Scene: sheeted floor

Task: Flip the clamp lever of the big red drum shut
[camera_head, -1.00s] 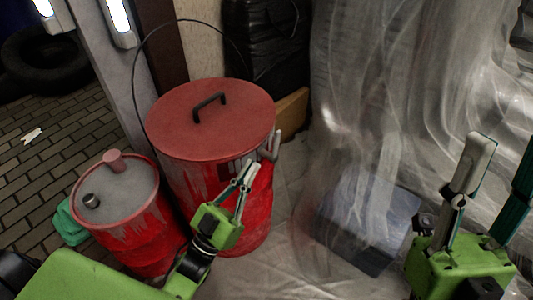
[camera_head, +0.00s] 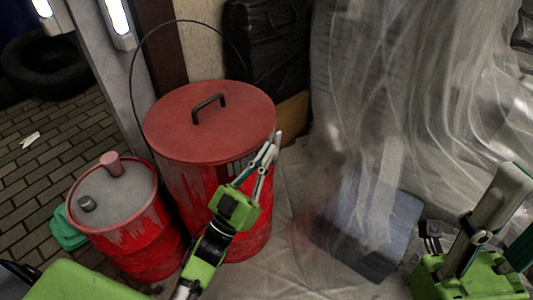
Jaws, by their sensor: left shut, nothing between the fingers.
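The big red drum (camera_head: 190,195) stands upright left of centre, with a red lid (camera_head: 225,135) and a black handle on top. My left gripper (camera_head: 272,148) is at the drum's right side, fingers shut and pointing up to the lid's right rim. I cannot tell whether its fingertips touch the drum. No clamp lever can be made out clearly; a pale piece at the rim blends with the fingertips, and part of the rim is hidden behind them. My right gripper (camera_head: 515,215) is at the lower right, its fingers apart, partly cut off by the picture's edge.
A smaller red drum (camera_head: 135,245) with a grey top stands left of the big one. A dark blue box (camera_head: 365,235) under clear sheeting (camera_head: 400,100) lies to the right. A thin black hoop (camera_head: 136,65) rises behind the lid. Sheeted floor shows between drum and box.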

